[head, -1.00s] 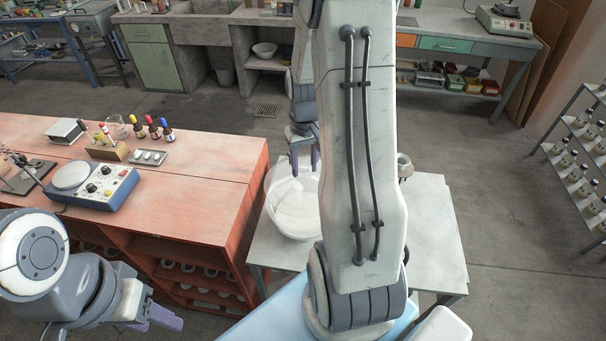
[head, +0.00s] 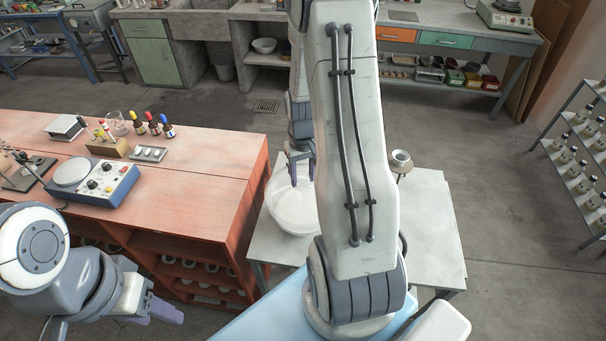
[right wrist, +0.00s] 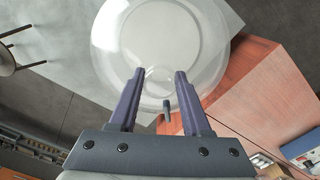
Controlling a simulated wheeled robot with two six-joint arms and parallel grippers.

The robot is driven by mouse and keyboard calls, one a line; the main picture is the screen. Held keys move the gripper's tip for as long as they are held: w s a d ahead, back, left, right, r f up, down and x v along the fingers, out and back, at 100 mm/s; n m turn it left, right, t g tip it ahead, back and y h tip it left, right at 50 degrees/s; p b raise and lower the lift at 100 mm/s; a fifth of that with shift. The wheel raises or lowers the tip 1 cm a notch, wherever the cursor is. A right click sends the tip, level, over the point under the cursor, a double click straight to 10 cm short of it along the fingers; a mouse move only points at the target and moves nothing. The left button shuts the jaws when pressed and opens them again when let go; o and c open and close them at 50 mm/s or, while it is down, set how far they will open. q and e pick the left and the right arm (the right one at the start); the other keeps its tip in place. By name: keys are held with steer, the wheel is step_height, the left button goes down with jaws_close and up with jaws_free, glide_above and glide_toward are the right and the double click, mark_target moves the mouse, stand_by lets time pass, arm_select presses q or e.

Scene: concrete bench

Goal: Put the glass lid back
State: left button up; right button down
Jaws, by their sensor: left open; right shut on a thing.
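A wide pale bowl (head: 290,217) stands on the small grey table, left of my right arm. The clear glass lid (right wrist: 159,92) shows over the bowl in the right wrist view, its knob between the fingers. My right gripper (head: 301,180) is at the bowl's top and shut on the lid; its fingers also show in the right wrist view (right wrist: 160,75). My left gripper (head: 165,314) is open and empty at the lower left, beside the red bench.
The red bench (head: 205,185) close on the left carries a blue instrument (head: 98,188) and dropper bottles (head: 153,127). The table's right part is bare.

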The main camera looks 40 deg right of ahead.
mark_target(303, 175)
steer(key=shift+f, duration=0.2)
steer(key=shift+c, duration=1.8)
jaws_free()
steer(key=shift+r, duration=0.15)
step_height(303, 175, up, 13)
steer(key=s+a+r+n, duration=0.1)
steer(key=a+n, duration=0.2)
steer(key=a, duration=0.7)
steer(key=s+a+r+n, duration=0.1)
steer(key=s+a+n, duration=0.1)
steer(key=a, duration=0.7)
steer(key=s+a+n+y, duration=0.1)
steer(key=s+a+n, duration=0.5)
steer(key=s+a, duration=0.6)
steer(key=shift+s, duration=0.8)
